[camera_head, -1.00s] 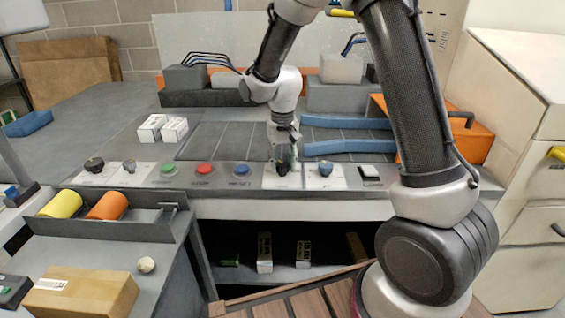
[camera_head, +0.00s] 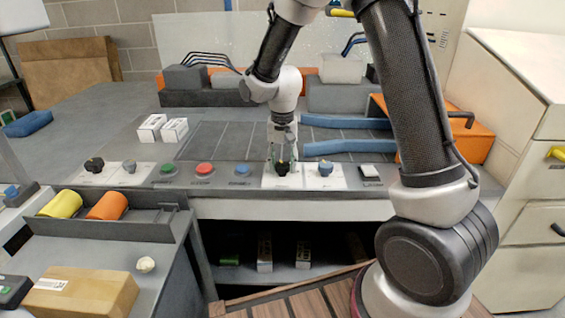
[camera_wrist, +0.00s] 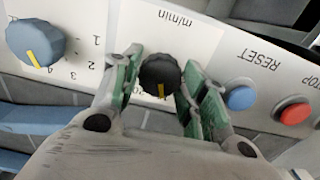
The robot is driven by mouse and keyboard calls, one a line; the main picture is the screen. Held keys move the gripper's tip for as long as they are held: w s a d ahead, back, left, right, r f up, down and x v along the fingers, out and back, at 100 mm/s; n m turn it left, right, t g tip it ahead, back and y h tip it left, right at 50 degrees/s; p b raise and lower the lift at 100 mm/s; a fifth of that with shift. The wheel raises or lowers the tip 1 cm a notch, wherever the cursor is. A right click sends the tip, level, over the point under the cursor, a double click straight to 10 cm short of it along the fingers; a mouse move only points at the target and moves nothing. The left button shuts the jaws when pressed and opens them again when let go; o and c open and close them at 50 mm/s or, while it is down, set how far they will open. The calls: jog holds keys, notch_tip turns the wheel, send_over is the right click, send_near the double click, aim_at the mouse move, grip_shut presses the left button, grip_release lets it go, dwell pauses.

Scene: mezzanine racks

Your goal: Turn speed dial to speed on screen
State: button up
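The black dial (camera_wrist: 160,75) with a yellow pointer mark sits on a white plate marked "m/min" (camera_wrist: 178,22) in the wrist view. The dial also shows in the head view (camera_head: 282,168) on the console's front strip. My gripper (camera_wrist: 161,78) has one green-padded finger on each side of the dial. The fingers are apart with the dial between them; I cannot tell whether the pads touch it. The yellow mark points toward the bottom of the wrist view, and most of the scale is hidden by the fingers. No readable speed screen shows.
A blue-grey dial (camera_wrist: 35,43) with a numbered scale is beside the black one. On the other side are a blue button (camera_wrist: 240,97) and a red button (camera_wrist: 293,111). Blue bars (camera_head: 345,146) lie behind the strip, to the right of my gripper.

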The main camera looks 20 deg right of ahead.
aim_at(283, 164)
jog(key=shift+o, duration=1.1)
jog(key=shift+r, duration=0.1)
notch_tip(283, 164, up, 12)
